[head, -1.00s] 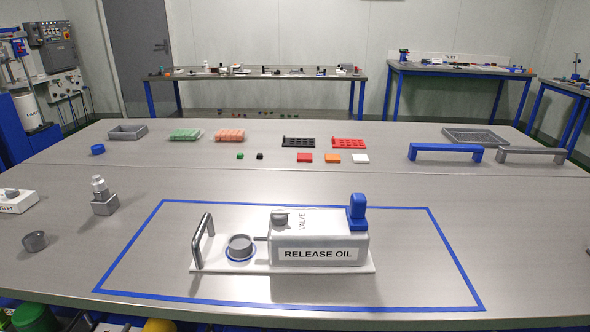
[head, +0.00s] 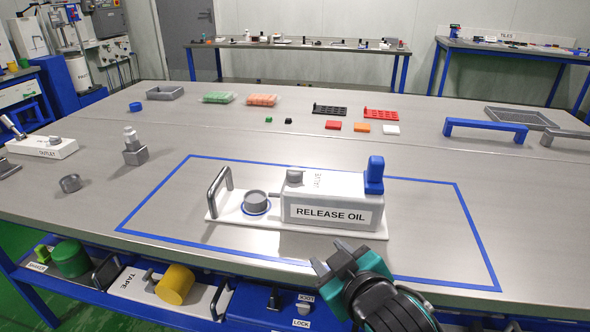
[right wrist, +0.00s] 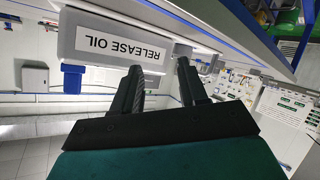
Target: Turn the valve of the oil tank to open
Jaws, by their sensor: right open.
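The oil tank (head: 330,205) is a light grey box labelled RELEASE OIL. It stands on a white base plate inside a blue outline on the table. A small grey knob (head: 295,176) sits on its top left, beside lettering that seems to read VALVE. An upright blue piece (head: 375,175) stands at its right end. My right gripper (head: 347,260) is open and empty, in front of the tank's lower right side and apart from it. In the right wrist view the tank (right wrist: 95,42) appears upside down beyond the open fingers (right wrist: 161,82). My left gripper is out of view.
A grey cup (head: 256,201) and an upright metal handle (head: 219,188) are on the plate left of the tank. Blue and grey bar handles, tiles and trays lie farther back. The table (head: 440,255) right of the tank is clear.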

